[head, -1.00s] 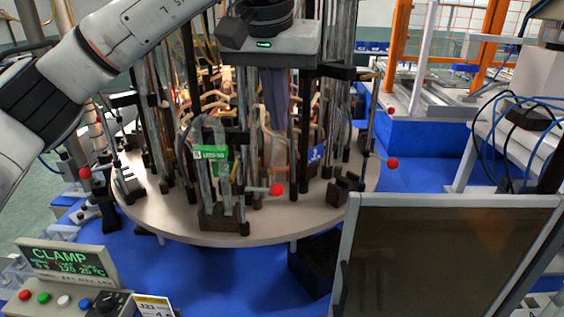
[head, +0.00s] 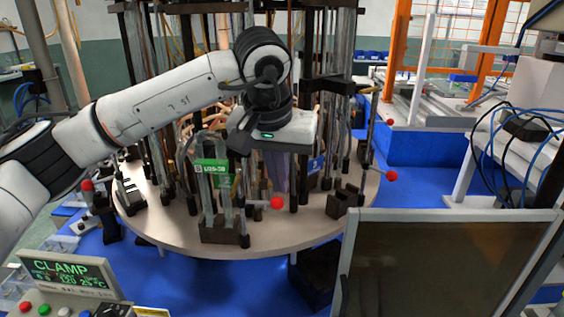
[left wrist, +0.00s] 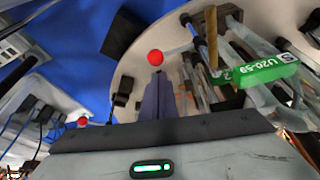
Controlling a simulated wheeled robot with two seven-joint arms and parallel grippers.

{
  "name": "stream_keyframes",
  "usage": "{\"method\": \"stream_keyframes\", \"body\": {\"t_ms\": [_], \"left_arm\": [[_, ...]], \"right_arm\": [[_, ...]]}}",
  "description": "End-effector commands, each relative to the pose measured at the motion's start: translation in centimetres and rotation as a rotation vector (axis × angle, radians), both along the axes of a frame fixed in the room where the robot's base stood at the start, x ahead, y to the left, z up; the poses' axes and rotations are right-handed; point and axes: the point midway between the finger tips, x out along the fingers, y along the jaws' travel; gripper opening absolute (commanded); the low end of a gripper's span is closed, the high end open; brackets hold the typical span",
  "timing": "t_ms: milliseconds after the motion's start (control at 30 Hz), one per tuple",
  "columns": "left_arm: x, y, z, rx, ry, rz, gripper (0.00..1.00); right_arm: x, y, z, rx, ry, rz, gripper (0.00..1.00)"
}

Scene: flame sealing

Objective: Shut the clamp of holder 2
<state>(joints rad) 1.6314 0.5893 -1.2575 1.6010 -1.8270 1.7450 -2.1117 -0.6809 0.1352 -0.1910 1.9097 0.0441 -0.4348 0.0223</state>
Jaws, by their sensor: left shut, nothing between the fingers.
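A holder with a dark base block (head: 222,232) stands at the front rim of the round plate. It carries a U-shaped glass tube with a green tag (head: 212,172), whose lettering also shows in the left wrist view (left wrist: 262,72). A short lever with a red ball knob (head: 277,202) points right from this holder; the knob is in the left wrist view too (left wrist: 155,58). I cannot read a holder number with certainty. My left gripper (head: 274,187) is shut and empty, pointing down close to the knob; contact cannot be told. My right gripper is not in view.
The round plate (head: 170,228) carries several rods and holders. A blue tag (head: 316,165) and other red knobs (head: 391,175) (head: 87,185) show around it. A dark panel (head: 450,262) stands front right. A CLAMP display (head: 68,272) stands front left.

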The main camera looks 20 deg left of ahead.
Motion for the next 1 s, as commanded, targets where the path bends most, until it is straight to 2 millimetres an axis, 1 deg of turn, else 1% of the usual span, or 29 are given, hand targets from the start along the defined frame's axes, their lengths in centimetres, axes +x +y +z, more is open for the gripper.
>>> {"method": "stream_keyframes", "body": {"t_ms": [100,200,600,1000], "left_arm": [[-0.7,0.0,-0.1,0.000,0.001,0.001,0.00],[-0.8,0.0,-0.2,0.000,0.001,0.001,0.00],[-0.9,-0.1,-0.2,0.000,0.001,-0.005,0.00],[-1.3,-0.3,-0.2,-0.001,0.001,-0.076,0.00]], "right_arm": [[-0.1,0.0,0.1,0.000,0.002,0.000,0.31],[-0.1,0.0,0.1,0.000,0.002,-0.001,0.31],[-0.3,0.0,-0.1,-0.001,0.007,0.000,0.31],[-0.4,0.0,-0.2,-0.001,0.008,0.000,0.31]]}}
